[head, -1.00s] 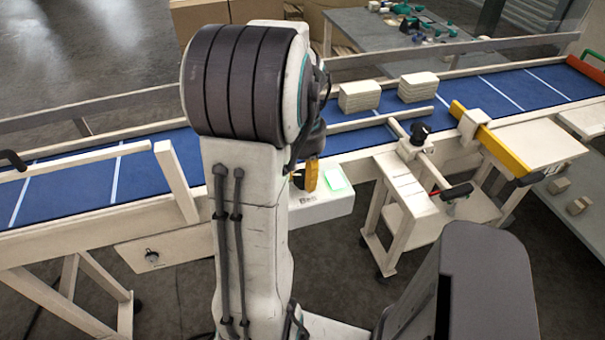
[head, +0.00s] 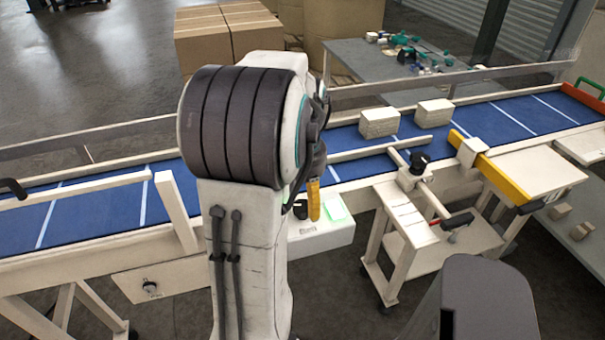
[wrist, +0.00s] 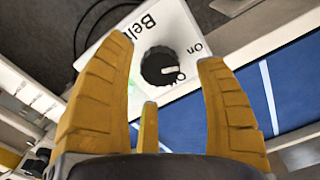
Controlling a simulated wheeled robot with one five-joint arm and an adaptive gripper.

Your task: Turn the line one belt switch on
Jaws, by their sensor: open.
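The belt switch is a black round knob (wrist: 160,66) on a white box (wrist: 190,22) lettered "Belt", with "On" and "Off" marks. Its white pointer mark faces the "Off" lettering. My gripper (wrist: 167,48) is open, its yellow fingers on either side of the knob in the wrist view; I cannot tell whether they touch it. In the head view the box (head: 322,238) sits at the belt's near side. The knob (head: 301,210) shows partly beside a yellow finger of my gripper (head: 314,200), and a green lit square (head: 335,207) lies right of it.
The blue conveyor belt (head: 95,205) crosses the view, with two pale stacks (head: 380,122) on it. A yellow bar (head: 503,178) and a white cart (head: 400,210) stand at the right. Another knob (head: 150,288) is on a panel at lower left.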

